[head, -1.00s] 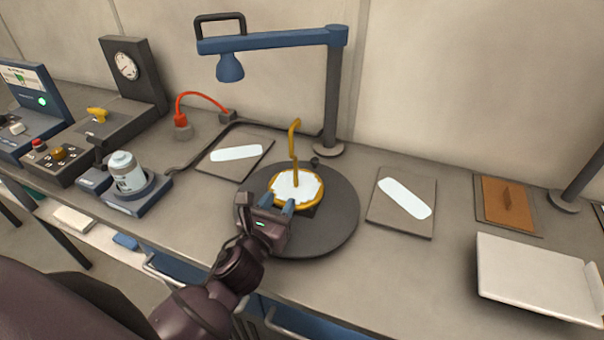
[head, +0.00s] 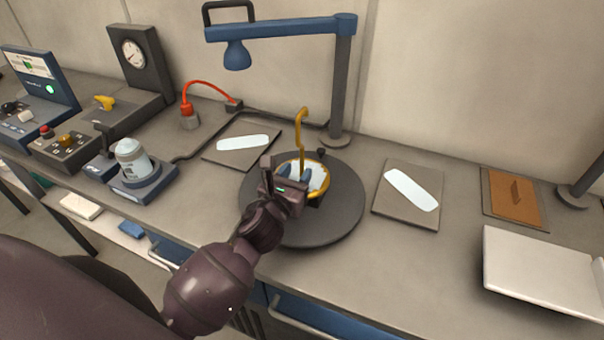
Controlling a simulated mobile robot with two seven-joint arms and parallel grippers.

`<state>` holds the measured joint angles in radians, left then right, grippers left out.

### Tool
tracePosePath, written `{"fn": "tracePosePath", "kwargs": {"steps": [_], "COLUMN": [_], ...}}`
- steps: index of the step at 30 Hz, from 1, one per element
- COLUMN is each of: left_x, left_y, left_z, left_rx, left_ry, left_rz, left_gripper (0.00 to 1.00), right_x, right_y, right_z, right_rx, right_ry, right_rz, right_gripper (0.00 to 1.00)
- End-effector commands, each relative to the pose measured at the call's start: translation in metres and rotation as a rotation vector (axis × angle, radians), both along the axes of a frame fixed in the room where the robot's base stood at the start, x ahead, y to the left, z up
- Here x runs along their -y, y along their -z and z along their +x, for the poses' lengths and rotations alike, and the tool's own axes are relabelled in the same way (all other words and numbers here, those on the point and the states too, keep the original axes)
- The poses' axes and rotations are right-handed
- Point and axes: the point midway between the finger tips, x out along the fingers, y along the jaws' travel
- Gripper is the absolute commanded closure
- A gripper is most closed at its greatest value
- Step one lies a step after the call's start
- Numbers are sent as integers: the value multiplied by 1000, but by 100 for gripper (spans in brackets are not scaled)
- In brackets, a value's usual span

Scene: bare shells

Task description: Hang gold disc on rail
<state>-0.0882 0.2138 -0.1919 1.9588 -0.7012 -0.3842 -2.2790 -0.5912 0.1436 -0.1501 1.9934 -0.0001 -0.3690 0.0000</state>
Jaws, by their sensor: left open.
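The gold disc (head: 320,181) has a gold rim and a white face, with a tall gold hook (head: 301,130) rising above it. It is on a dark round turntable (head: 343,210) on the bench. My left gripper (head: 299,177) is open at the near left side of the disc and hides part of it. Its blue fingertips overlap the white face; I cannot tell whether they touch it. I cannot pick out a rail for certain; a blue horizontal arm (head: 275,30) on a post stands behind the turntable. My right gripper is not in view.
Flat grey plates with pale panels lie left (head: 241,143) and right (head: 408,194) of the turntable. A white open case (head: 535,270) is at the right. A jar on a blue stand (head: 134,165) and control boxes are at the left. The post (head: 341,90) rises close behind.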

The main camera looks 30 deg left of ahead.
Motion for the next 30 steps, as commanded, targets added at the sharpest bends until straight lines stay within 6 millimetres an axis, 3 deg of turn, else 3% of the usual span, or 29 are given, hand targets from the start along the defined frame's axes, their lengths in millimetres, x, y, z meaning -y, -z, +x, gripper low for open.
{"fn": "tracePosePath", "kwargs": {"steps": [9,20,28,30], "left_x": [-1,-1,-1,-1], "left_y": [-1,-1,-1,-1], "left_z": [22,25,24,24], "left_rx": [1,1,0,1], "left_ry": [0,0,0,0], "left_rz": [2,1,1,1], "left_gripper": [58,58,98,100], "right_x": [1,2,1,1], "right_y": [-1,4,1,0], "right_z": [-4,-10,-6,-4], "right_rx": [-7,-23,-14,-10], "right_ry": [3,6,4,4], "right_rz": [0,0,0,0], "right_gripper": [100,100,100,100]}}
